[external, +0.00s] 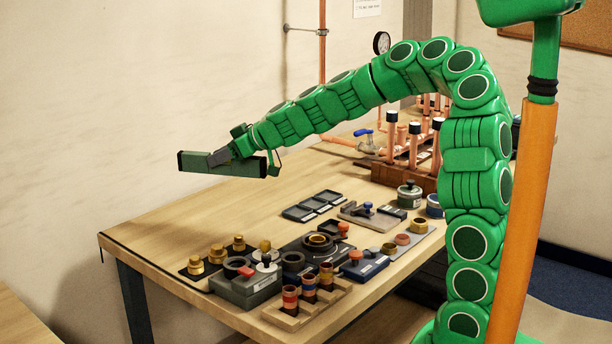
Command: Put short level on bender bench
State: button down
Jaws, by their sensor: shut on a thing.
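The short level (198,162), a dark green bar with a black end, is held nearly level in the air above the left back part of a wooden bench. My gripper (219,157), at the end of my green arm, is shut on it near its middle. The grey fingers hide part of the bar. No bender shows clearly, so I cannot tell which wooden top is the bender bench; one is the large bench (165,228) under the level, another a wooden top (22,325) at the lower left corner.
Brass fittings (195,266), a grey block (245,288), banded cylinders (309,288) and dark trays (312,206) crowd the bench's front and middle. A copper pipe manifold (415,145) with a blue-handled valve (367,140) stands at the back right. The bench's left part is clear.

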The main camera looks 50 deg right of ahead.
jog(key=shift+d+r+m+t+h, duration=0.2)
jog(key=shift+r+m+t+h, duration=0.1)
jog(key=shift+r+m+h, duration=0.45)
jog(key=shift+f, duration=0.15)
jog(key=s+d+f+n+g+y, duration=0.1)
jog(key=s+f+n+g+y, duration=0.25)
jog(key=s, duration=0.65)
jog(key=s+d+f+n+g+y, duration=0.1)
jog(key=s+n+g+y, duration=0.25)
jog(key=s+n, duration=0.45)
jog(key=w+f, duration=0.3)
jog(key=w+f+m, duration=0.1)
jog(key=w+f, duration=0.1)
jog(key=w, duration=0.2)
jog(key=w+d+f+m, duration=0.1)
jog(key=w+f, duration=0.2)
jog(key=shift+w+f+y, duration=0.25)
jog(key=shift+w+f, duration=0.05)
jog(key=shift+w, duration=0.05)
jog(key=shift+w+f, duration=0.3)
jog(key=shift+f, duration=1.6)
jog(key=shift+f, duration=0.1)
